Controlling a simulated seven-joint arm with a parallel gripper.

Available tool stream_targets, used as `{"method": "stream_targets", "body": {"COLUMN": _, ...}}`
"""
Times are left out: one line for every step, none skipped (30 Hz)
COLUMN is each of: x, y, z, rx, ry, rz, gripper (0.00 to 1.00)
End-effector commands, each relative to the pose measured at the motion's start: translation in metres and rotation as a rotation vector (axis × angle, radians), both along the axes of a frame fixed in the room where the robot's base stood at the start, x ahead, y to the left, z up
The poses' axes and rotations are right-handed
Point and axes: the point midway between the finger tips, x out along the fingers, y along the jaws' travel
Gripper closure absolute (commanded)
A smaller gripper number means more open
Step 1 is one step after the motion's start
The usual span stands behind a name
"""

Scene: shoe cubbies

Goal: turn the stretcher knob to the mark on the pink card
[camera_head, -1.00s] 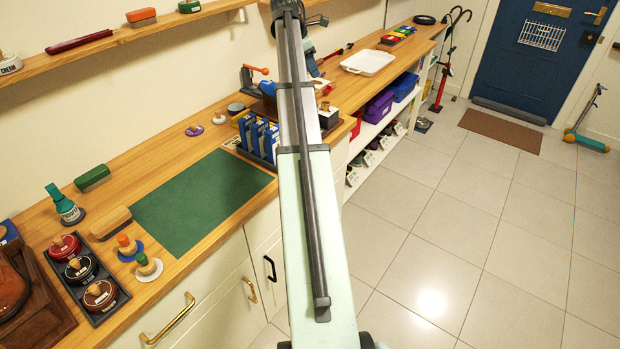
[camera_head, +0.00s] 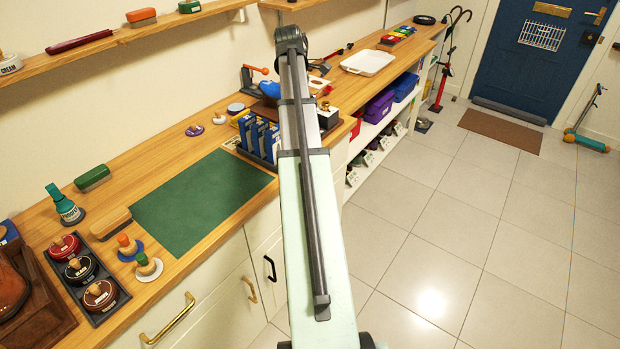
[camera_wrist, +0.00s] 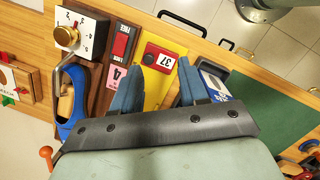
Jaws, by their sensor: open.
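The stretcher knob (camera_wrist: 66,36) is a round brass knob on a white, numbered dial face (camera_wrist: 88,38) at the upper left of the wrist view. Where it points is too small to read surely. The pink card (camera_wrist: 113,76), marked 4, lies beside my gripper's left finger. A blue shoe (camera_wrist: 72,132) with a metal rod stands below the dial. My gripper (camera_wrist: 157,86) is open, its blue fingers apart with nothing held, away from the knob. The head view hides its fingers.
Blue boxes (camera_head: 258,137) stand close to my arm. The green mat (camera_head: 200,200) is clear.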

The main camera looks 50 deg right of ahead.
Motion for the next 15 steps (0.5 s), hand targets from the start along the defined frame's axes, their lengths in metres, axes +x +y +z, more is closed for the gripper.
{"method": "stream_targets", "body": {"x": -0.006, "y": 0.007, "z": -0.007, "rx": 0.009, "ry": 0.001, "rz": -0.006, "gripper": 0.57}}
{"method": "stream_targets", "body": {"x": -0.008, "y": 0.010, "z": -0.011, "rx": 0.014, "ry": 0.000, "rz": -0.011, "gripper": 0.57}}
{"method": "stream_targets", "body": {"x": -0.011, "y": 0.014, "z": -0.015, "rx": 0.021, "ry": -0.001, "rz": -0.017, "gripper": 0.57}}
{"method": "stream_targets", "body": {"x": -0.013, "y": 0.017, "z": -0.018, "rx": 0.026, "ry": -0.001, "rz": -0.020, "gripper": 0.57}}
{"method": "stream_targets", "body": {"x": -0.015, "y": 0.020, "z": -0.022, "rx": 0.032, "ry": -0.002, "rz": -0.024, "gripper": 0.57}}
{"method": "stream_targets", "body": {"x": -0.018, "y": 0.024, "z": -0.026, "rx": 0.039, "ry": -0.002, "rz": -0.030, "gripper": 0.57}}
{"method": "stream_targets", "body": {"x": -0.020, "y": 0.026, "z": -0.029, "rx": 0.043, "ry": -0.002, "rz": -0.034, "gripper": 0.57}}
{"method": "stream_targets", "body": {"x": -0.022, "y": 0.029, "z": -0.032, "rx": 0.048, "ry": -0.001, "rz": -0.034, "gripper": 0.57}}
{"method": "stream_targets", "body": {"x": -0.025, "y": 0.032, "z": -0.037, "rx": 0.055, "ry": 0.000, "rz": -0.037, "gripper": 0.57}}
{"method": "stream_targets", "body": {"x": -0.027, "y": 0.035, "z": -0.040, "rx": 0.060, "ry": 0.001, "rz": -0.037, "gripper": 0.57}}
{"method": "stream_targets", "body": {"x": -0.029, "y": 0.038, "z": -0.043, "rx": 0.066, "ry": 0.002, "rz": -0.039, "gripper": 0.57}}
{"method": "stream_targets", "body": {"x": -0.032, "y": 0.041, "z": -0.048, "rx": 0.073, "ry": 0.003, "rz": -0.041, "gripper": 0.57}}
{"method": "stream_targets", "body": {"x": -0.034, "y": 0.044, "z": -0.051, "rx": 0.079, "ry": 0.003, "rz": -0.042, "gripper": 0.57}}
{"method": "stream_targets", "body": {"x": -0.036, "y": 0.047, "z": -0.055, "rx": 0.084, "ry": 0.004, "rz": -0.044, "gripper": 0.57}}
{"method": "stream_targets", "body": {"x": -0.040, "y": 0.050, "z": -0.059, "rx": 0.090, "ry": 0.005, "rz": -0.046, "gripper": 0.57}}
